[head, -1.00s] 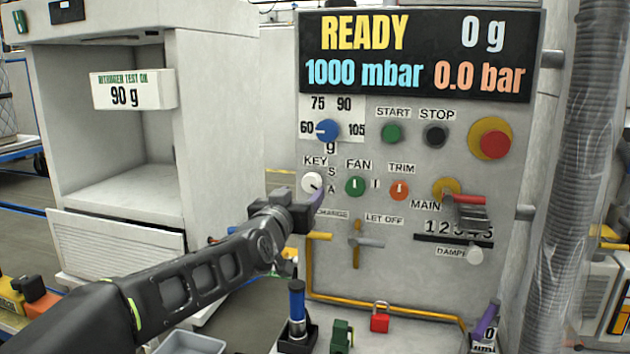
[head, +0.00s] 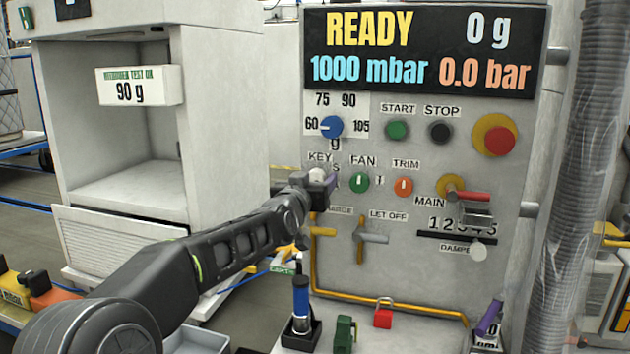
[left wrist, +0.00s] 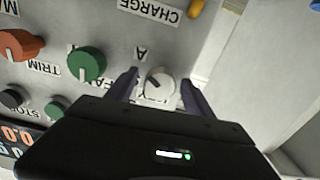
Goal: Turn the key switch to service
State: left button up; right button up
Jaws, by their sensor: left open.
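The key switch is a white round knob (left wrist: 160,82) with a dark mark, under the KEY label on the grey panel (head: 440,270). In the left wrist view, which shows the panel upside down, the mark points up and left, roughly toward the letter A. My left gripper (left wrist: 161,90) is open, with one dark purple finger on each side of the knob. I cannot tell whether the fingers touch it. In the head view my left gripper (head: 322,188) partly covers the knob (head: 316,175) and the S and A letters.
The green FAN knob (head: 359,182) sits close beside the key switch, with the orange TRIM knob (head: 403,187) further right. A yellow pipe (head: 322,262) runs below. A blue-and-black tool (head: 300,305) and a red padlock (head: 383,314) are lower down. A white cabinet (head: 220,110) stands left.

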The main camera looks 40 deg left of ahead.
pick_arm(q)
jog(key=shift+c, duration=0.2)
grip_shut()
dwell(0.5)
